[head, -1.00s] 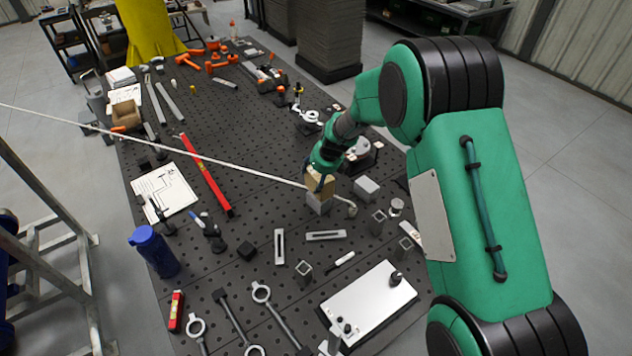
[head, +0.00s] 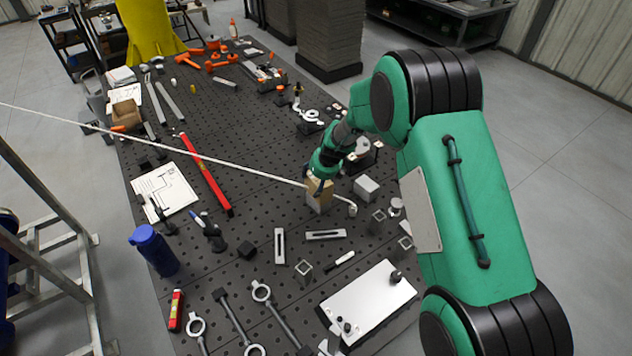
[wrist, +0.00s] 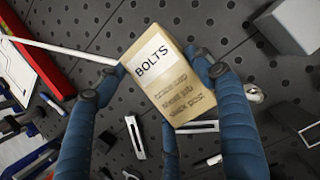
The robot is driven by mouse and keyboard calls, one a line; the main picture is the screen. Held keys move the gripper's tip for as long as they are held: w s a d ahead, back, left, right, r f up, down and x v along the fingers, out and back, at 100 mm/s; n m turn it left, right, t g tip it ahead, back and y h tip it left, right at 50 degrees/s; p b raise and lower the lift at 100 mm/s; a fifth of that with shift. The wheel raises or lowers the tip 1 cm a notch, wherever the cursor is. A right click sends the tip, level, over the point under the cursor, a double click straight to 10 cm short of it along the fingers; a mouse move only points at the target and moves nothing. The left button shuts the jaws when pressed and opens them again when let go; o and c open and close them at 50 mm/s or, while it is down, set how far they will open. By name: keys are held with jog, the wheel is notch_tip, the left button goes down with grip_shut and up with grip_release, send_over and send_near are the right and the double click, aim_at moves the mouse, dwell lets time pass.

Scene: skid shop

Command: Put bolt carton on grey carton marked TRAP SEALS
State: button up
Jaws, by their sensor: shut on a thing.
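The tan bolt carton, labelled BOLTS, (wrist: 163,77) is held between the blue fingers of my gripper (wrist: 160,84) in the wrist view. In the head view the bolt carton (head: 319,188) is upright under my gripper, over a grey block-like shape (head: 319,205) that may be a grey carton. I cannot tell whether the two touch. No TRAP SEALS marking is readable. Another pale grey carton (head: 367,188) stands just to the right on the table; it also shows at the upper right of the wrist view (wrist: 292,25), its marking unreadable.
Slotted metal bars (head: 325,235), small square tubes (head: 378,216) and a white plate (head: 367,302) lie nearer.

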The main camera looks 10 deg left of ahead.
dwell(0.3)
jog(key=o, duration=1.6)
jog(key=shift+f, duration=0.1)
jog(key=shift+c, duration=0.2)
jog(key=v, duration=1.2)
